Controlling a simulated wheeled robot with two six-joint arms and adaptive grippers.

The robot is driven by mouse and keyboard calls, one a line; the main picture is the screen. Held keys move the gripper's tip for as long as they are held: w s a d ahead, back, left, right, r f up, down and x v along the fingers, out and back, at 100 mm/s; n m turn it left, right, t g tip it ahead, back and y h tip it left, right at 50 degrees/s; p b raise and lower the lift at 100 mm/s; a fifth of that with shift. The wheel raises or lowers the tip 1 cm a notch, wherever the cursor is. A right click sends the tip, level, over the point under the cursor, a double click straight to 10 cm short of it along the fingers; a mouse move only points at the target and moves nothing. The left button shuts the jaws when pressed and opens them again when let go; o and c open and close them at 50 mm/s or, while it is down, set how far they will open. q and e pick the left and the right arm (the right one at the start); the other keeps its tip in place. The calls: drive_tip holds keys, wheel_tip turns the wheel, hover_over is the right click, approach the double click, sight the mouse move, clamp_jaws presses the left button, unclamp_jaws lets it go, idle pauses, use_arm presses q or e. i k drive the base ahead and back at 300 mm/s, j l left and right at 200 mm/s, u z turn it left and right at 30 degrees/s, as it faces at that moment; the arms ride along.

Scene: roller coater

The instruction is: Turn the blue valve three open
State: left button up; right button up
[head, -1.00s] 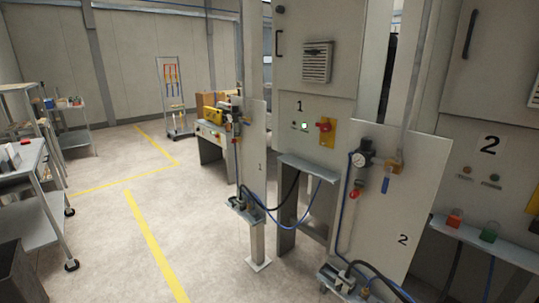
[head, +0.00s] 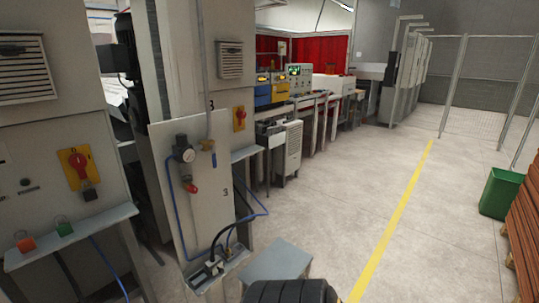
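A grey upright panel marked 3 (head: 226,191) stands left of the middle in the head view. Near its top right is a small brass valve with a blue handle (head: 214,158), the blue valve three. The handle appears to hang down along the pipe, small in the picture. A round pressure gauge (head: 184,142) and a red knob (head: 191,188) sit to its left on the same panel. Neither of my grippers is in view, and nothing touches the valve.
A cabinet with a red rotary switch (head: 77,160) and a shelf with red and green items (head: 64,228) stand at left. A black ribbed object (head: 290,291) is at the bottom edge. Open floor (head: 350,205) lies right of the panel; a green bin (head: 500,193) is far right.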

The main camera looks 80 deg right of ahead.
sight(214, 158)
drive_tip(key=z, duration=2.1)
